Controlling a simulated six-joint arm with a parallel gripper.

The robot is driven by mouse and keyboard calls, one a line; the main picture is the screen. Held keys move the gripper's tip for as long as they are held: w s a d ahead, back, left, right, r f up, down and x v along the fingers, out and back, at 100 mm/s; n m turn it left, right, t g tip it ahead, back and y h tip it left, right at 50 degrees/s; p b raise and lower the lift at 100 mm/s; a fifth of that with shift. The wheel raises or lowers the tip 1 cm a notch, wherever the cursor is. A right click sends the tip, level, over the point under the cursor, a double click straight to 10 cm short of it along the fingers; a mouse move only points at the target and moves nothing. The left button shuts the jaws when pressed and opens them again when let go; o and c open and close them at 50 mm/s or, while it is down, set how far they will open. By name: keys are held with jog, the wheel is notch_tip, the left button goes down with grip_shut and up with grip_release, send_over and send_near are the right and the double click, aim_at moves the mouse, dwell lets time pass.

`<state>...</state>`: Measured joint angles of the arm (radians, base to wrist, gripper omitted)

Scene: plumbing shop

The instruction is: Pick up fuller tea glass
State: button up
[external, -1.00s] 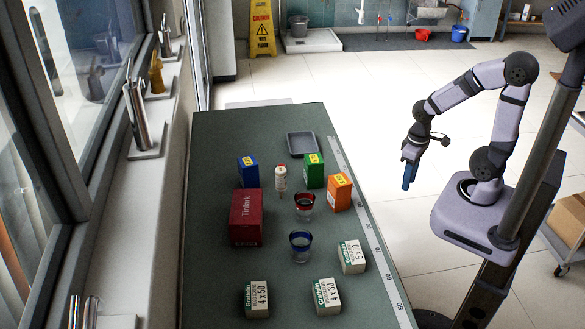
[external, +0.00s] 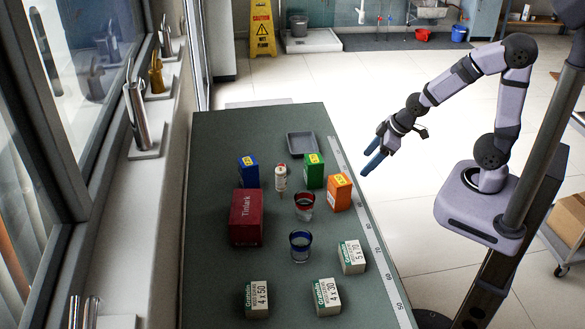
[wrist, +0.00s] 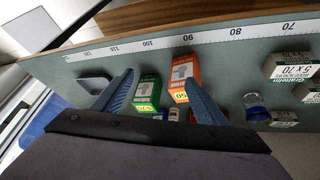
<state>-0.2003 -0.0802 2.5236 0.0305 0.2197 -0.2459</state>
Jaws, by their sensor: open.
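Two tea glasses stand upright on the green table (external: 225,290). One glass has a red rim band (external: 304,207) and stands beside the orange box. The other has a blue rim band (external: 300,246) and stands nearer the camera; it also shows in the wrist view (wrist: 255,107). I cannot tell from these frames how full either glass is. My gripper (external: 370,164) is open and empty, above and beyond the table's right edge, apart from both glasses. Its blue fingers spread wide in the wrist view (wrist: 162,95). The red-banded glass is mostly hidden there.
An orange box (external: 339,192), a green box (external: 313,170), a blue box (external: 248,172) and a white bottle (external: 281,178) stand behind the glasses. A red box (external: 245,217) stands left. White boxes (external: 352,257) lie nearby. A grey tray (external: 302,144) sits at the back.

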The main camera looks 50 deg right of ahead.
aim_at(311, 207)
jog(key=w+a+f+m+t+y+b, duration=0.1)
jog(key=w+a+f+t+b, duration=0.2)
jog(key=a, duration=0.6)
jog(key=w+a+f+t+y+b, duration=0.1)
jog(key=w+a+t+b, duration=0.3)
jog(key=a, duration=0.5)
jog(key=s+f+m+h+b, duration=0.1)
jog(key=b, duration=0.1)
jog(key=a+f+m+t+h+b, duration=0.1)
jog(key=b, duration=0.1)
jog(key=s+a+f+m+b, duration=0.1)
jog(key=f+b, duration=0.1)
jog(key=shift+s+a+t+h+b, duration=0.2)
jog(key=shift+s+t+h+b, duration=0.1)
jog(key=shift+t+h+b, duration=0.1)
jog(key=shift+s+d+f+m, duration=0.1)
jog(key=shift+s+f+m, duration=0.2)
jog(key=shift+m, duration=0.1)
jog(key=shift+w, duration=0.15)
jog(key=shift+d+x, duration=0.1)
jog(key=shift+x, duration=1.7)
jog(key=shift+d+x, duration=0.15)
jog(key=shift+x, duration=1.65)
jog(key=c, duration=1.2)
